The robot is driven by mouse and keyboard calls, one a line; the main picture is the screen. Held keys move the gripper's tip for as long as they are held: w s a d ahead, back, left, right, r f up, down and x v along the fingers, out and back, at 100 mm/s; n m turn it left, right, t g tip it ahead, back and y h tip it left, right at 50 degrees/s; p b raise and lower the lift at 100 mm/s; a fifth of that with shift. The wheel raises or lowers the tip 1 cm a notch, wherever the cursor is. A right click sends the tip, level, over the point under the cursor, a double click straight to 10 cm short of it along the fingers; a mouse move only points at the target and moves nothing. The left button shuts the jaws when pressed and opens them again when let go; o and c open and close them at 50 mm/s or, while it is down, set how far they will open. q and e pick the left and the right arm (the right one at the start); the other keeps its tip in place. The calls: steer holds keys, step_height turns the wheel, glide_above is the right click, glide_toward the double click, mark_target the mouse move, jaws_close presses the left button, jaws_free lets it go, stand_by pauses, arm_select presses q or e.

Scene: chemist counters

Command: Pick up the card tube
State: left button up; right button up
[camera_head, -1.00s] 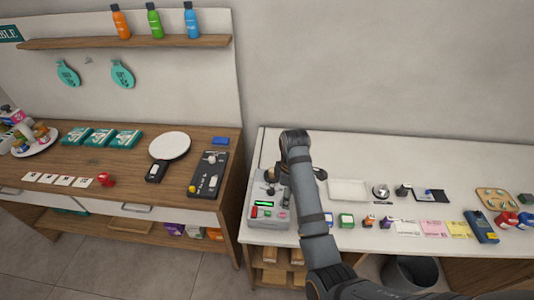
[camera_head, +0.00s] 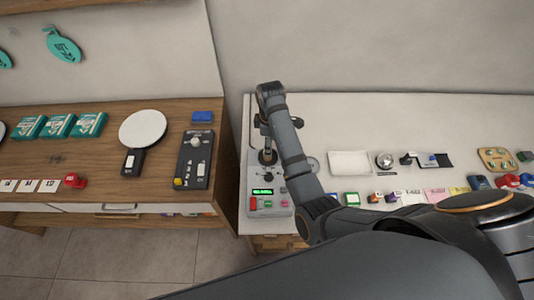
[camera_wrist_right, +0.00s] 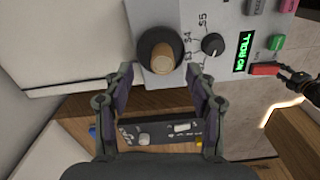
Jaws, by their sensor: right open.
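The card tube (camera_wrist_right: 163,63) is a short tan cylinder in the right wrist view, standing at a dark round spindle (camera_wrist_right: 152,50) on a grey label machine (camera_wrist_right: 200,20). In the head view the machine (camera_head: 281,211) stands at the counter's left end. The tube cannot be made out there. My right gripper (camera_wrist_right: 160,95) is open and empty, its fingers apart below the tube in the wrist picture. In the head view the arm partly hides it. A dark jointed part at the wrist view's right edge looks like my left gripper (camera_wrist_right: 287,77); its jaws are unclear.
The machine's display (camera_head: 262,191) reads NO ROLL in the wrist view. A white tray (camera_head: 350,163) lies right of my right arm. A wooden counter (camera_head: 105,163) to the left holds a dark control board (camera_head: 192,160) and a round white paddle (camera_head: 143,128).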

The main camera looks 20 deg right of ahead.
steer(key=shift+w+f, duration=0.2)
steer(key=shift+f, duration=0.2)
steer(key=shift+s+a+f+p, duration=0.2)
steer(key=shift+f+p, duration=0.3)
steer(key=shift+p, duration=0.3)
step_height(320, 180, down, 3)
steer(key=shift+s+a+r+p, duration=0.15)
steer(key=shift+r+p, duration=0.05)
steer(key=shift+p, duration=0.1)
steer(key=shift+f, duration=0.55)
arm_select(q)
steer(key=shift+t, duration=0.3)
steer(key=w+r, duration=0.2)
steer(key=w, duration=0.1)
steer(key=shift+w+d+r, duration=0.15)
steer(key=shift+w+r, duration=0.1)
steer(key=shift+r, duration=0.05)
arm_select(e)
steer(key=c, duration=0.8)
